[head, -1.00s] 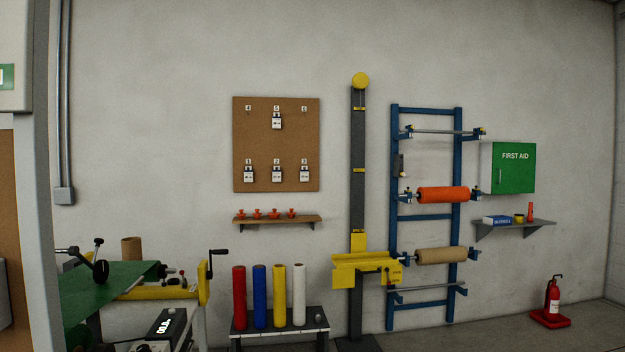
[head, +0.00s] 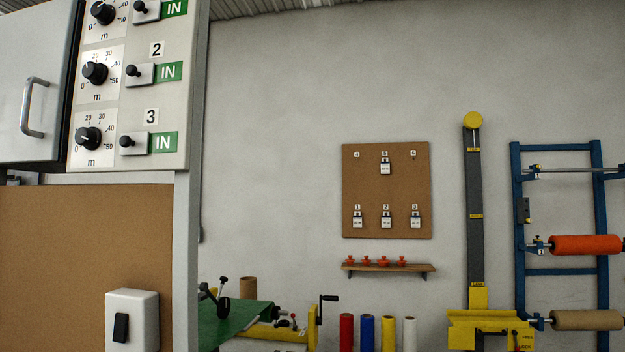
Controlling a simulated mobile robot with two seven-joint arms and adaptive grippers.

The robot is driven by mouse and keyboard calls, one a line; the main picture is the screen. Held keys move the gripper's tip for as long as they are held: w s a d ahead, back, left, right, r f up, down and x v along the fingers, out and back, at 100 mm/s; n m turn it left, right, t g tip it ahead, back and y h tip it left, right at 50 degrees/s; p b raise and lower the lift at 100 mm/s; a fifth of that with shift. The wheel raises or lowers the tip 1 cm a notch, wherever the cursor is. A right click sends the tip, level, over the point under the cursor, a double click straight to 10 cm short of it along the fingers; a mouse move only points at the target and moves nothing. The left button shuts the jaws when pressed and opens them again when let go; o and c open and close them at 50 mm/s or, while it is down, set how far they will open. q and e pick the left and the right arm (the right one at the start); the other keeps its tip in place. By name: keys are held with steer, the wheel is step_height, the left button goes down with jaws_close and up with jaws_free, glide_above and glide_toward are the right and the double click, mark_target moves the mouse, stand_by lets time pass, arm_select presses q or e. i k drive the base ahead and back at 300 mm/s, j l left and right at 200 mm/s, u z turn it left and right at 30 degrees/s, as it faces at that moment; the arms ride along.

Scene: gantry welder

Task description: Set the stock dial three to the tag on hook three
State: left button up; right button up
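The stock dial three (head: 88,138) is a black knob on a white scale plate marked in m, in the bottom row of the panel at upper left. Its pointer is towards the left, at the low end of the scale; the exact value is hard to read. The tag on hook three (head: 415,220) is a small white tag with a dark top, at the lower right of the cork board (head: 350,190). Its writing is too small to read. Neither of my grippers shows in the head view.
Beside dial three is a black toggle (head: 128,141) with a green IN label (head: 163,142). Dial two (head: 95,73) is above. A white switch box (head: 132,315) is on the brown board below. A green-topped bench (head: 235,322) and a yellow lift (head: 490,328) stand along the wall.

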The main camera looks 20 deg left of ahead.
mark_target(90, 138)
steer(key=u, duration=1.5)
